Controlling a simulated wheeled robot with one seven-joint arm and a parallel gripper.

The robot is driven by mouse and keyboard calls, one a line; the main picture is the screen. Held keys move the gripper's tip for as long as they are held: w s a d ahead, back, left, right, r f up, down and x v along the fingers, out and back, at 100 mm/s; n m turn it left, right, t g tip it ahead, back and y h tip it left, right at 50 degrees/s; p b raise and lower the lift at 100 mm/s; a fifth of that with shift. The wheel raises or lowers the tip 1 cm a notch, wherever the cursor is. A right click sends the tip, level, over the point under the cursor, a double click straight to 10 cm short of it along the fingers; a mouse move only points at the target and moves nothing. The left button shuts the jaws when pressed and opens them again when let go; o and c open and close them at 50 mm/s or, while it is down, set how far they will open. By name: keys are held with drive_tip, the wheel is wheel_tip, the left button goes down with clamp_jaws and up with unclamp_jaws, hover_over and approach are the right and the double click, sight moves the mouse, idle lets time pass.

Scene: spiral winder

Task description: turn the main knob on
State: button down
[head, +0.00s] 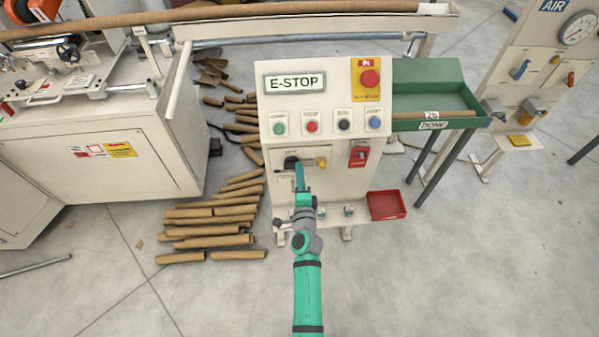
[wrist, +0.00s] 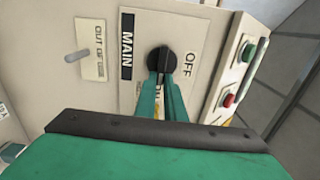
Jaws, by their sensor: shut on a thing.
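The main knob (head: 291,162) is a black rotary knob on the front of the cream control console (head: 270,185). In the wrist view the knob (wrist: 161,60) sits beside a black MAIN label (wrist: 126,45), with an OFF label (wrist: 189,63) on its other side. My gripper (head: 298,168) reaches up to the panel from below. In the wrist view its green fingers (wrist: 163,85) are shut on the lower part of the knob, one on each side. The marking below the knob is mostly hidden by the fingers. I cannot tell exactly where the knob points.
A yellow piece (head: 321,162) sits just right of the knob, with a red switch (head: 359,155) beyond it. Several push buttons (head: 312,126) and a red emergency stop (head: 370,79) are above. A red tray (head: 388,205) is lower right. Cardboard tubes (head: 205,230) litter the floor at left.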

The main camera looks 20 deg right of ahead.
drive_tip(key=c, duration=1.8)
unclamp_jaws()
drive_tip(key=shift+c, duration=0.2)
drive_tip(key=shift+s, duration=0.15)
drive_tip(key=v, duration=1)
drive_tip(key=shift+s, duration=0.3)
drive_tip(key=s+a+f+n+g+y, duration=0.1)
drive_tip(key=s+a+n, duration=0.4)
drive_tip(key=s, duration=0.4)
drive_tip(key=s+a+n+y, duration=0.1)
drive_tip(key=s+a+n, duration=0.4)
drive_tip(key=s, duration=0.4)
drive_tip(key=s+a+r+n+y, duration=0.1)
drive_tip(key=s+a+r+n, duration=0.3)
drive_tip(key=s, duration=0.3)
drive_tip(key=s+a+r+n+g+y, duration=0.1)
drive_tip(key=s+a+r+n+y, duration=0.1)
drive_tip(key=s+a+r+n, duration=0.2)
drive_tip(key=s+r+n, duration=0.1)
drive_tip(key=s+n, duration=0.2)
drive_tip(key=s, duration=0.1)
drive_tip(key=shift+a, duration=0.35)
